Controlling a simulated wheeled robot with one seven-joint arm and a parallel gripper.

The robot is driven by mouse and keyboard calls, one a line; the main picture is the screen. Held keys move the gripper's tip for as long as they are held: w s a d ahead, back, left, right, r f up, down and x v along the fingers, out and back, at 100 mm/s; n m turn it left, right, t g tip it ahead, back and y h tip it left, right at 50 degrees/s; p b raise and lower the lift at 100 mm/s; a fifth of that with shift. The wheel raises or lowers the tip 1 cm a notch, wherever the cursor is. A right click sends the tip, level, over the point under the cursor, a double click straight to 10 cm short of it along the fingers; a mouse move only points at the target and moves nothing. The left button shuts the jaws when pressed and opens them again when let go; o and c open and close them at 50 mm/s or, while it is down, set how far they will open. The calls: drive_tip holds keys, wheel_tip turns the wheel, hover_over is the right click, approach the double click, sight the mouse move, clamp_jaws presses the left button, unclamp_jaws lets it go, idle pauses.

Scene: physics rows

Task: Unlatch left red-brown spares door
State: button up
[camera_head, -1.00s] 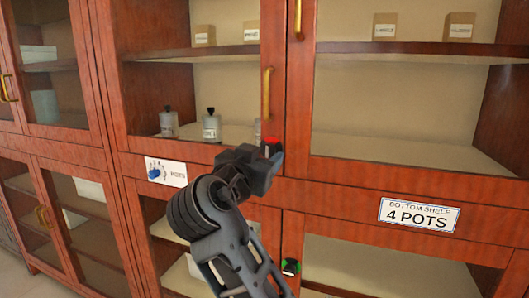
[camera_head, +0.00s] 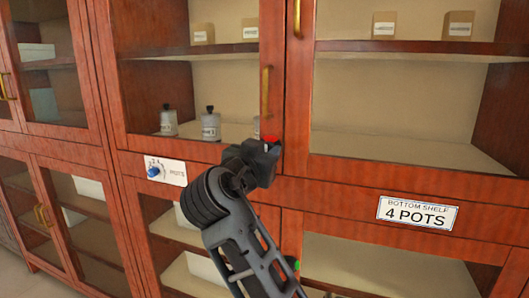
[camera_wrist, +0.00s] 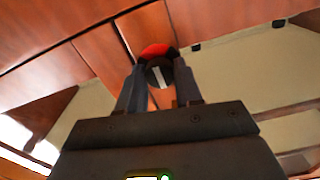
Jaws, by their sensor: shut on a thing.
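The left red-brown door (camera_head: 272,50) of the upper cabinet is closed, with a glass pane and a vertical brass handle (camera_head: 266,92). Its latch (camera_head: 270,139) shows red at the lower right corner of the door, just below the handle. My gripper (camera_head: 266,148) is at this latch and hides most of it. In the wrist view, the latch (camera_wrist: 157,50) has a red upper part and a white bar on a dark face. My gripper's fingers (camera_wrist: 158,80) are on both sides of it, shut on it.
A second latch (camera_head: 297,265) shows green on the lower cabinet, partly behind my arm. A "4 POTS" label (camera_head: 417,212) and a dial label (camera_head: 165,170) are on the rail. Bottles (camera_head: 210,124) stand behind the glass. The right upper door (camera_head: 297,90) is closed.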

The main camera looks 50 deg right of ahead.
drive_tip(key=shift+c, duration=1.1)
drive_tip(key=n+p, duration=0.3)
drive_tip(key=n, duration=0.1)
drive_tip(key=shift+r+n, duration=0.15)
drive_tip(key=shift+n, duration=0.15)
drive_tip(key=n+p, duration=0.3)
drive_tip(key=n, duration=0.1)
drive_tip(key=shift+n+p, duration=0.3)
drive_tip(key=shift+p, duration=0.05)
drive_tip(key=n+p, duration=0.5)
drive_tip(key=shift+n+p, duration=1.5)
drive_tip(key=shift+n, duration=0.4)
drive_tip(key=shift+f, duration=0.2)
